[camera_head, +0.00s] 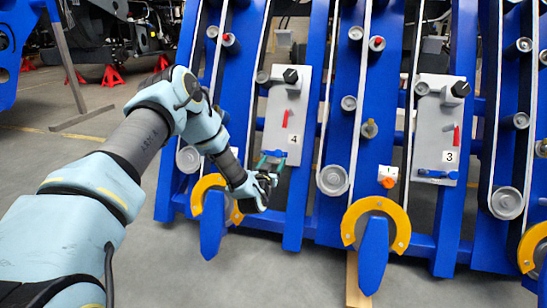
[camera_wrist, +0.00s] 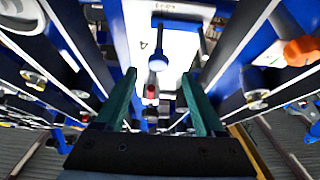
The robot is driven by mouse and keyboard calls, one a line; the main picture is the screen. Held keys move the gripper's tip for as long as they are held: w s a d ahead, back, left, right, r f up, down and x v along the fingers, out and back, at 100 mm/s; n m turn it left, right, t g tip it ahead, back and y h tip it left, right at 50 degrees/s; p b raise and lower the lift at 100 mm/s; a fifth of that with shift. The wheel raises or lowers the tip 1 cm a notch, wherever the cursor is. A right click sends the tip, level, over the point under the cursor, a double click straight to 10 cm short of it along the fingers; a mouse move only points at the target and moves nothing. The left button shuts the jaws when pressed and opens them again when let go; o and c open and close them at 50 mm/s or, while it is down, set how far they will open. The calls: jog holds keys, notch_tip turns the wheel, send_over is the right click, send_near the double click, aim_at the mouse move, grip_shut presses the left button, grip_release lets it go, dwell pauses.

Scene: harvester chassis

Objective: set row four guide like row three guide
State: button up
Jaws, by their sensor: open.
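The row four plate (camera_head: 273,128) is pale grey, marked 4. It has a black knob (camera_head: 290,75), a red pointer (camera_head: 285,118) and a blue handle (camera_head: 273,153) near its lower end. The row three plate (camera_head: 430,130), marked 3, carries a similar red pointer (camera_head: 456,135) and a blue handle (camera_head: 437,174) lying nearly level across its bottom. My gripper (camera_head: 270,162) is at the row four handle, its green fingers apart. In the wrist view, my gripper (camera_wrist: 159,76) is open, with the round blue handle end (camera_wrist: 158,62) between or just beyond the fingertips; contact is unclear.
Blue slanted beams with rollers and belts flank both plates. Yellow curved guards (camera_head: 376,222) stand at the lower ends. An orange knob (camera_head: 388,182) by a tag marked 1 sits between the plates; an orange knob also shows in the wrist view (camera_wrist: 301,50). Grey floor in front is open.

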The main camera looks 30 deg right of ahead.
aim_at(278, 155)
jog(key=b+x, duration=0.1)
jog(key=x, duration=0.6)
jog(key=shift+d, duration=0.1)
jog(key=shift+c, duration=0.3)
jog(key=shift+s, duration=0.1)
grip_shut()
dwell(0.8)
